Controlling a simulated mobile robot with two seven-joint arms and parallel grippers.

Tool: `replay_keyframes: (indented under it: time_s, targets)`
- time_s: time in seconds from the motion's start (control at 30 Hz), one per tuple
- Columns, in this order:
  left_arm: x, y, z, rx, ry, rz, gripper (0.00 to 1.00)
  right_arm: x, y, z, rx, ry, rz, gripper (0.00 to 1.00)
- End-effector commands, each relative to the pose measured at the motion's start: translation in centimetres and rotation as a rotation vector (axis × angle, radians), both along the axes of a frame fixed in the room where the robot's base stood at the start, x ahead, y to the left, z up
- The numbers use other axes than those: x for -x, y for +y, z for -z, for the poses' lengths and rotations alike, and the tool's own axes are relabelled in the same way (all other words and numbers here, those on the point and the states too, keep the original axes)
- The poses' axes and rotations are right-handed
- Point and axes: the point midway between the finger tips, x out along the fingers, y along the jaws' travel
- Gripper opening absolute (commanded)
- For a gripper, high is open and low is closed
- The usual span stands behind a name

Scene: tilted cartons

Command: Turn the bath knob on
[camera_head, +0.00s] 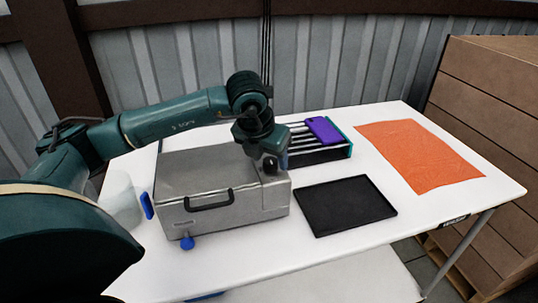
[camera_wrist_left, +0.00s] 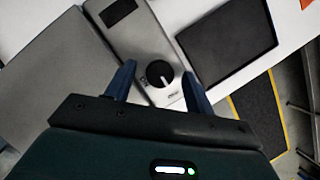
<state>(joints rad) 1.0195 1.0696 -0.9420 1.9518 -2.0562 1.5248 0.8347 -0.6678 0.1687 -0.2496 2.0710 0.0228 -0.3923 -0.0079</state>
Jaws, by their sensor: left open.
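The bath (camera_head: 215,192) is a grey metal box with a black lid handle, standing on the white table. Its round black knob (camera_wrist_left: 159,73) with a white pointer line is on the narrow top panel beside the lid, next to a dark display (camera_wrist_left: 118,12). My left gripper (camera_wrist_left: 158,82) is open and empty, with one blue finger on each side of the knob. I cannot tell whether the fingers touch it. In the head view my left gripper (camera_head: 271,158) points down over the right end of the bath and largely hides the knob. My right gripper is not in view.
A black tray (camera_head: 345,205) lies right of the bath. A rack (camera_head: 318,153) with a purple object (camera_head: 323,130) stands behind it. An orange cloth (camera_head: 420,156) lies at the right. A blue knob (camera_head: 187,243) sticks out at the bath's front. Cartons (camera_head: 490,100) stand beyond the table.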

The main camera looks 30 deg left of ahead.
Motion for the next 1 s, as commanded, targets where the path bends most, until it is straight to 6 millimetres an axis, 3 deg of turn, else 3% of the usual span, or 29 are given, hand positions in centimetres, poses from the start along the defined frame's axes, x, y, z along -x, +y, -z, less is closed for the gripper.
replay_keyframes:
  time_s: [0.3, 0.83, 1.0]
  targets:
    - [-0.13, -0.03, 0.33, 0.000, -0.001, 0.001, 0.54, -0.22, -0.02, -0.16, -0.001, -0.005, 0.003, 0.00]
    - [-0.12, -0.03, 0.29, 0.001, 0.000, 0.001, 0.11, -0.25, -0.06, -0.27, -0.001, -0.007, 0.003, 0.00]
    - [-0.12, -0.01, 0.32, 0.001, -0.001, 0.006, 0.09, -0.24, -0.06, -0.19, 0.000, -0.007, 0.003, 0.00]
